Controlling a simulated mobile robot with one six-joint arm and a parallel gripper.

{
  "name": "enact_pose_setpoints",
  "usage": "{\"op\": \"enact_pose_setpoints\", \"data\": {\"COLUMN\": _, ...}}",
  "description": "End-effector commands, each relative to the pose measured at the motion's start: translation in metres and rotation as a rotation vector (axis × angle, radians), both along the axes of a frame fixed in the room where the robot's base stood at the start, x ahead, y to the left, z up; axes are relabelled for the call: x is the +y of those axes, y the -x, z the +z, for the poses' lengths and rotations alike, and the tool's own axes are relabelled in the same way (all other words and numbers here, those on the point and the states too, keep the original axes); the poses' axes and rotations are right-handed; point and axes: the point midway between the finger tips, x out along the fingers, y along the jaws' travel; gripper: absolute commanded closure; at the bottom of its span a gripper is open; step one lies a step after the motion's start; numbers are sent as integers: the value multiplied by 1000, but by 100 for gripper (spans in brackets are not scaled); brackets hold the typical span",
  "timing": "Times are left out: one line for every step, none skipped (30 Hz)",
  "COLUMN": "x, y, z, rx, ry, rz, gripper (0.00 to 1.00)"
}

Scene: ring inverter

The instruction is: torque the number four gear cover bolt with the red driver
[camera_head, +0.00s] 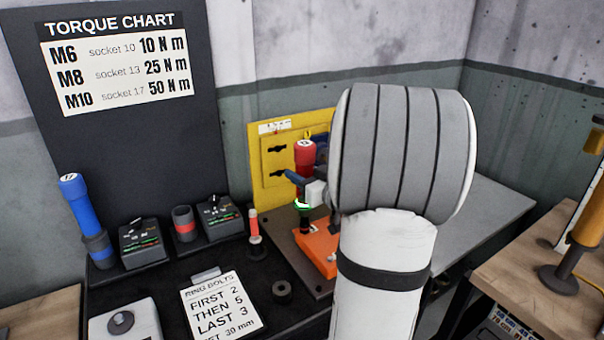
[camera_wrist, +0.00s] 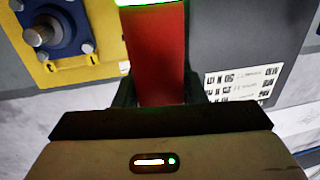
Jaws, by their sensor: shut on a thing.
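The red driver (camera_head: 305,155) stands about upright, with a lit green ring and a dark lower end. My gripper (camera_head: 304,184) is shut on its red body, beside my large grey and white arm link. In the wrist view the red driver (camera_wrist: 156,60) sits between the two dark fingers of my gripper (camera_wrist: 160,88), and the green glow shows at the top edge. Its lower end shows above or at an orange block (camera_head: 318,248) on a dark plate. I cannot tell if it touches a bolt. My arm hides part of the block, and no bolt number is readable.
A yellow panel (camera_head: 268,150) stands close behind the driver. A blue driver (camera_head: 80,215) stands at left. A red-banded cup (camera_head: 184,224), two small control boxes (camera_head: 141,243), a ring-bolt card (camera_head: 222,308) and a dark ring (camera_head: 282,291) occupy the bench.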

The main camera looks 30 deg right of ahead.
Motion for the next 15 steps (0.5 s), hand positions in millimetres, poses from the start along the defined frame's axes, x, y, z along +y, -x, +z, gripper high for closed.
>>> {"op": "enact_pose_setpoints", "data": {"x": 0, "y": 0, "z": 8, "rx": -5, "ry": 2, "rz": 0, "gripper": 92}}
{"op": "enact_pose_setpoints", "data": {"x": 0, "y": 0, "z": 10, "rx": -5, "ry": 2, "rz": 0, "gripper": 92}}
{"op": "enact_pose_setpoints", "data": {"x": 0, "y": 0, "z": 12, "rx": -6, "ry": 2, "rz": 0, "gripper": 92}}
{"op": "enact_pose_setpoints", "data": {"x": 0, "y": 0, "z": 14, "rx": -6, "ry": 2, "rz": 0, "gripper": 92}}
{"op": "enact_pose_setpoints", "data": {"x": 0, "y": 0, "z": 16, "rx": -7, "ry": 3, "rz": 0, "gripper": 92}}
{"op": "enact_pose_setpoints", "data": {"x": 0, "y": 0, "z": 18, "rx": -7, "ry": 3, "rz": 0, "gripper": 92}}
{"op": "enact_pose_setpoints", "data": {"x": 0, "y": 0, "z": 20, "rx": -7, "ry": 3, "rz": 0, "gripper": 92}}
{"op": "enact_pose_setpoints", "data": {"x": 0, "y": 0, "z": 22, "rx": -8, "ry": 3, "rz": 0, "gripper": 92}}
{"op": "enact_pose_setpoints", "data": {"x": 0, "y": 0, "z": 24, "rx": -8, "ry": 3, "rz": 0, "gripper": 92}}
{"op": "enact_pose_setpoints", "data": {"x": 0, "y": 0, "z": 26, "rx": -8, "ry": 4, "rz": 0, "gripper": 92}}
{"op": "enact_pose_setpoints", "data": {"x": 0, "y": 0, "z": 27, "rx": -8, "ry": 4, "rz": 0, "gripper": 92}}
{"op": "enact_pose_setpoints", "data": {"x": 0, "y": 0, "z": 29, "rx": -8, "ry": 4, "rz": 0, "gripper": 92}}
{"op": "enact_pose_setpoints", "data": {"x": 0, "y": 0, "z": 31, "rx": -8, "ry": 4, "rz": 0, "gripper": 92}}
{"op": "enact_pose_setpoints", "data": {"x": 0, "y": 0, "z": 33, "rx": -8, "ry": 4, "rz": 0, "gripper": 92}}
{"op": "enact_pose_setpoints", "data": {"x": 0, "y": 0, "z": 35, "rx": -9, "ry": 4, "rz": 1, "gripper": 92}}
